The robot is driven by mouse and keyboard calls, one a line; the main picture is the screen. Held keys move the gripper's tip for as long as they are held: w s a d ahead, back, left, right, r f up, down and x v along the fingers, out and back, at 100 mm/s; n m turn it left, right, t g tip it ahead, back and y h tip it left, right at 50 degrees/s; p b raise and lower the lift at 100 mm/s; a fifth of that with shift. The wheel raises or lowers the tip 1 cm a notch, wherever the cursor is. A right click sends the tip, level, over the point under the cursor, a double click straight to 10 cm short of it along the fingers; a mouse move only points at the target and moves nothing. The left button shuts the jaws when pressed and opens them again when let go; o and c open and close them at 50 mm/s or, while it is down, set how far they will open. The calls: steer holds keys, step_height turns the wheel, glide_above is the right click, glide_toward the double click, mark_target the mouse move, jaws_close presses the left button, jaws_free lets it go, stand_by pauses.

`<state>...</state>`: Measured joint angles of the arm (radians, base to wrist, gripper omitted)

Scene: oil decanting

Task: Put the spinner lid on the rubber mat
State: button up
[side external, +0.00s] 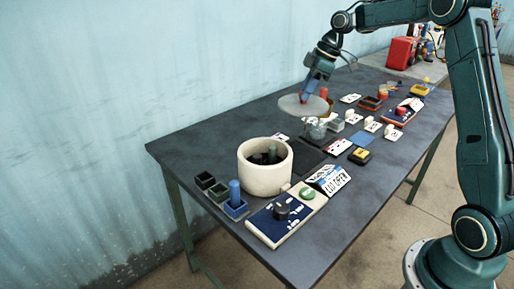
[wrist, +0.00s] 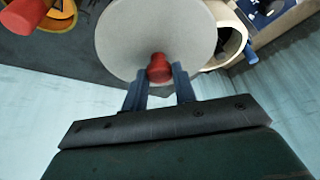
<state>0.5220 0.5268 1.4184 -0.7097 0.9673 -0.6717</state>
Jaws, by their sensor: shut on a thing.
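My gripper (side external: 306,96) is shut on the red knob of the spinner lid (side external: 289,106), a thin, pale grey, round disc. In the wrist view the fingers (wrist: 160,75) flank the red knob, and the lid (wrist: 125,40) extends beyond them. The lid is held above the table, apart from it, behind and to the right of the open cream pot. A darker flat patch (side external: 312,158), which looks like the rubber mat, lies on the table right of the pot. Its far part is hard to make out.
The cream pot (side external: 263,183) is open, with dark items inside. Small glass and white containers (side external: 317,131) stand beneath the lid. Small square holders (side external: 235,208) and a blue board (side external: 268,226) are near the front. Several blocks and trays fill the far right.

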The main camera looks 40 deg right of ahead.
mark_target(324, 103)
step_height(324, 103, down, 14)
stand_by(0.4)
steer(key=shift+f, duration=2.05)
steer(key=o, duration=1)
steer(key=shift+f, duration=0.1)
steer(key=v, duration=1.2)
steer(key=shift+a, duration=0.1)
